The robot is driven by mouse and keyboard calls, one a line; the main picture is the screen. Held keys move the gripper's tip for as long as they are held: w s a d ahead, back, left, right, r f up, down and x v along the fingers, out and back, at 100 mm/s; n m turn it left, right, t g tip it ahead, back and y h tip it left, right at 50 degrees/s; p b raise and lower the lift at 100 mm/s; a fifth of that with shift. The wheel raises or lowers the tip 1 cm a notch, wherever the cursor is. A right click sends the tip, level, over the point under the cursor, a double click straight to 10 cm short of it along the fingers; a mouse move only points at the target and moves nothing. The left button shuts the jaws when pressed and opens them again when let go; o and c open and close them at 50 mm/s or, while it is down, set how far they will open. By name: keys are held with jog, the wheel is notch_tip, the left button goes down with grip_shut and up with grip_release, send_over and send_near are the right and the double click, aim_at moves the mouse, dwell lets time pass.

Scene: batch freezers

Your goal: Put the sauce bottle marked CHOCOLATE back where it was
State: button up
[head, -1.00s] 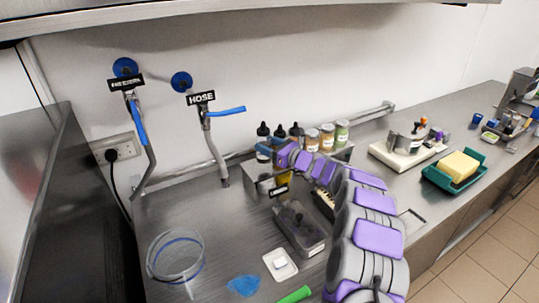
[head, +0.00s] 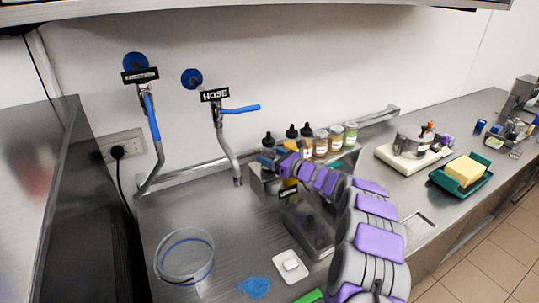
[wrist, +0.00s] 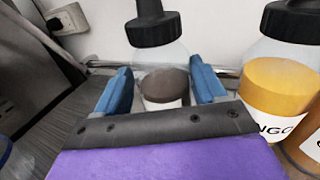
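A clear squeeze bottle with dark brown contents and a black cap (wrist: 163,84) stands between my gripper's blue fingers in the wrist view. Its white label is mostly hidden, so I cannot read its marking. In the head view the bottle's black cap (head: 268,140) is the leftmost of three, at the left end of the steel holder (head: 258,185). My gripper (head: 270,160) is partly hidden there by my arm. A yellow-orange bottle with letters NGO showing (wrist: 275,95) stands just right of it.
Lidded jars (head: 336,139) stand right of the bottles. A dark bin (head: 308,228) is in front of the holder.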

jog(key=p+v, duration=0.2)
jog(key=v, duration=0.9)
jog(key=shift+s+d, duration=0.1)
jog(key=shift+d, duration=0.15)
jog(key=s+a+r+n+g+h, duration=0.1)
jog(key=s+a+r+n+g, duration=0.3)
jog(key=s, duration=0.6)
jog(key=s+a+r+n+g, duration=0.3)
jog(key=s+n, duration=0.3)
jog(key=s, duration=0.3)
jog(key=s+a+r+n+g+h, duration=0.1)
jog(key=s+a+r+n+g, duration=0.3)
jog(key=s, duration=0.6)
jog(key=s+d+f+n+h, duration=0.3)
jog(key=s+d+n+h, duration=0.2)
jog(key=s+d, duration=0.7)
jog(key=s+d+f+n+h, duration=0.4)
jog(key=s+d+h, duration=0.4)
jog(key=s+d, duration=0.4)
jog(key=s+n, duration=0.1)
jog(key=s, duration=0.2)
jog(key=shift+s+d+n, duration=0.2)
jog(key=shift+s+n, duration=0.05)
jog(key=shift+n, duration=0.05)
